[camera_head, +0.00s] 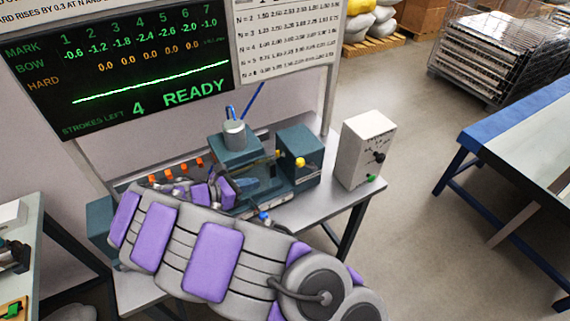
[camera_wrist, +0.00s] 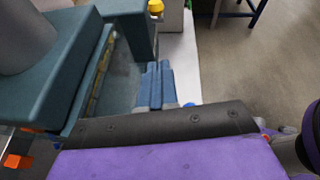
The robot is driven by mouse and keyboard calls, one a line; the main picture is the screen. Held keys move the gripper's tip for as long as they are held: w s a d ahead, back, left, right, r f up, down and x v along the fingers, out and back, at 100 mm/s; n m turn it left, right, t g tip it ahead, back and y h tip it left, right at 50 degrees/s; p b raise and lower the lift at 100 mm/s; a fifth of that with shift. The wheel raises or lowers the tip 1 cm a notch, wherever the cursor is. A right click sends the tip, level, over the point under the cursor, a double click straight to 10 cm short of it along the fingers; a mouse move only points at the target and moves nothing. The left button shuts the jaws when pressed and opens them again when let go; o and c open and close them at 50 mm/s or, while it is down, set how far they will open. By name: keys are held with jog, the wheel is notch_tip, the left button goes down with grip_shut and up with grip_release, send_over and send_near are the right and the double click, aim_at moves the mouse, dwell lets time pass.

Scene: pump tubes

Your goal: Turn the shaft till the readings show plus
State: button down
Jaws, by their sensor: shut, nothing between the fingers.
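The dark readings board (camera_head: 120,70) shows bow values from -0.6 to -2.6, all minus, at marks 1 to 7. The hard row reads 0.0 throughout, with "strokes left 4" and "READY" below. The teal press (camera_head: 236,143) with a grey cylinder on top stands on the bench. I cannot clearly pick out the shaft; my arm and the press hide much of the bed.
A teal block with a yellow knob (camera_head: 300,162) stands right of the press. A white control box (camera_head: 367,148) with a black dial and green button is at the bench's right end. Several orange-topped pieces (camera_head: 185,167) line the back.

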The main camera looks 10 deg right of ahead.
jog(key=b, duration=0.4)
send_near(307, 165)
jog(key=shift+w+d+f, duration=0.7)
jog(key=shift+f, duration=0.1)
jog(key=shift+d+r, duration=0.1)
jog(key=shift+r, duration=0.05)
jog(key=shift+d+r+y+p, duration=0.15)
jog(key=shift+r+y+p, duration=0.15)
jog(key=shift+p, duration=0.75)
